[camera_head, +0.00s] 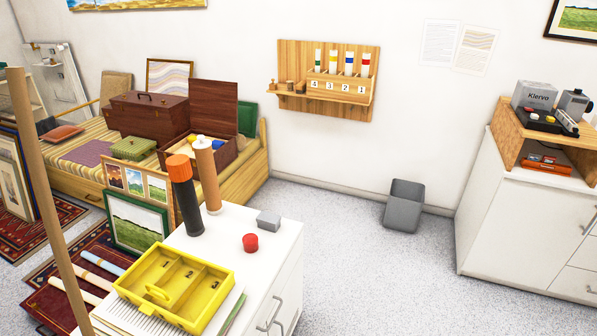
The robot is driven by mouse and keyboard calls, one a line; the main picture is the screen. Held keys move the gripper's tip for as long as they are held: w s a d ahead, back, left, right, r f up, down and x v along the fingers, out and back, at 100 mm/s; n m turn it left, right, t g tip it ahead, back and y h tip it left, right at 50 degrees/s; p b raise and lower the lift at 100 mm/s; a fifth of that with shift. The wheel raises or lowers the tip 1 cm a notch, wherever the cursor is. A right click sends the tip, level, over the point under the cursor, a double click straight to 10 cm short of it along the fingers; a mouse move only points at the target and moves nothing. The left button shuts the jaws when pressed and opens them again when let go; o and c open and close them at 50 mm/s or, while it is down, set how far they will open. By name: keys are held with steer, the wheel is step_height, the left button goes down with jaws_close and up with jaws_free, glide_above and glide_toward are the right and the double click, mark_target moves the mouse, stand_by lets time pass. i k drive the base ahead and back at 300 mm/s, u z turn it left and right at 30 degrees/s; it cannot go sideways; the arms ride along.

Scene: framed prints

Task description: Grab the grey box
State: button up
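A small grey box (268,221) sits on top of the white cabinet (284,262) in the front middle, near its back right corner. A red round object (250,243) stands just in front of it and to its left, apart from it. A larger grey box marked "Klervo" (535,96) stands on the wooden stand at the far right. My gripper is not in view.
A yellow compartment tray (177,287), a dark cylinder with orange cap (185,195) and a tan cylinder (207,175) share the cabinet top. A grey bin (404,206) stands on the floor by the wall. Open floor (370,275) lies between the cabinets.

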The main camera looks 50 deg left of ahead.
mark_target(267, 221)
steer(key=i, duration=0.75)
steer(key=u, duration=2.05)
